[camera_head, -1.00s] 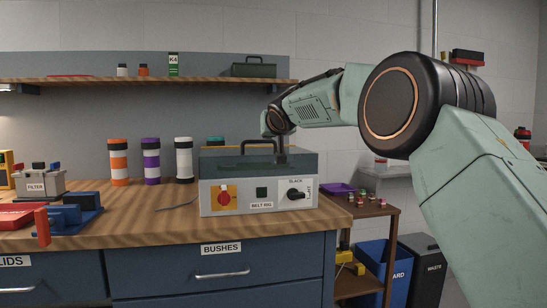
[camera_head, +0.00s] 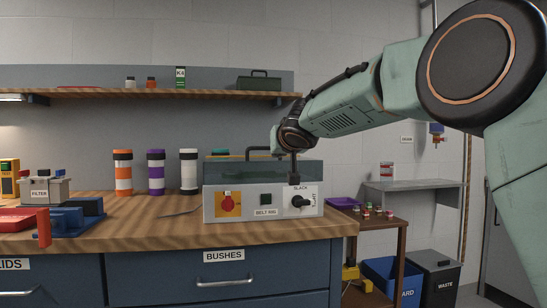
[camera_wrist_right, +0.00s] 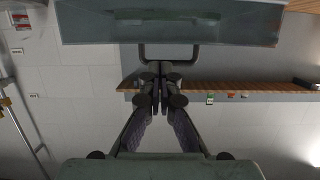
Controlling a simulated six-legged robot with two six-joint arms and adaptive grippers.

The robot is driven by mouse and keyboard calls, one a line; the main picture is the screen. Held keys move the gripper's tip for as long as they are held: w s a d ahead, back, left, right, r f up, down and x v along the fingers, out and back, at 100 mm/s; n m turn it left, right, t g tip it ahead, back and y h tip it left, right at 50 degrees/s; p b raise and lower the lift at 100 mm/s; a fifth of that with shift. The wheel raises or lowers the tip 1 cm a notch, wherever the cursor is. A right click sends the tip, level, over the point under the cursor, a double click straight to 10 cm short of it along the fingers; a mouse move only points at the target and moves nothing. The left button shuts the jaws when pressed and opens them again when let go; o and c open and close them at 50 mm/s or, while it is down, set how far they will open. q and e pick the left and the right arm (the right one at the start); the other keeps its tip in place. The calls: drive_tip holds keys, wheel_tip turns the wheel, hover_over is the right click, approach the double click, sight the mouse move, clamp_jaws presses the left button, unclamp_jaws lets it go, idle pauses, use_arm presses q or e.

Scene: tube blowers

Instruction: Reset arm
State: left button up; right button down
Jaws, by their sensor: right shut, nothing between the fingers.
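The belt rig (camera_head: 240,203) is a grey box with a clear-looking teal cover (camera_head: 235,174), a dark handle on top, a red knob (camera_head: 228,204) on yellow, a green button and a black slack knob (camera_head: 301,201). Whether the fingers touch the rig is unclear. My left gripper is not in view.
Orange, purple and white banded tubes (camera_head: 156,172) stand left of the rig. A filter box (camera_head: 42,189) and a blue fixture (camera_head: 75,220) sit further left. A small side table (camera_head: 385,222) and bins (camera_head: 437,275) stand to the right. The bench front before the rig is clear.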

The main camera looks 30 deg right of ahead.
drive_tip(key=shift+s, duration=0.1)
drive_tip(key=s+a+f+n+g+y, duration=0.1)
drive_tip(key=a+f+n+y, duration=0.2)
drive_tip(key=a+f, duration=0.5)
drive_tip(key=s+a+f+n+g+y, duration=0.1)
drive_tip(key=s+a+f+n+y, duration=0.15)
drive_tip(key=f, duration=0.95)
drive_tip(key=s+a+f+m+g, duration=0.1)
drive_tip(key=s+f, duration=0.4)
drive_tip(key=f, duration=0.4)
drive_tip(key=s+a+f+g, duration=0.2)
drive_tip(key=s+f, duration=0.3)
drive_tip(key=f, duration=0.5)
drive_tip(key=s+a+f+m+g, duration=0.1)
drive_tip(key=s+f, duration=0.5)
drive_tip(key=f, duration=0.3)
drive_tip(key=s+f+g+h, duration=0.1)
drive_tip(key=s+f+g, duration=0.3)
drive_tip(key=s, duration=0.8)
drive_tip(key=s+d+f+g, duration=0.1)
drive_tip(key=s+f+g, duration=0.1)
drive_tip(key=s+f, duration=0.7)
drive_tip(key=s+f+g+h, duration=0.1)
drive_tip(key=s+f+g, duration=0.2)
drive_tip(key=s, duration=1.1)
wheel_tip(320, 180, up, 13)
drive_tip(key=p, duration=1.3)
drive_tip(key=shift+w+d+f+m, duration=0.2)
drive_tip(key=shift+w+m, duration=0.1)
drive_tip(key=shift+m, duration=0.15)
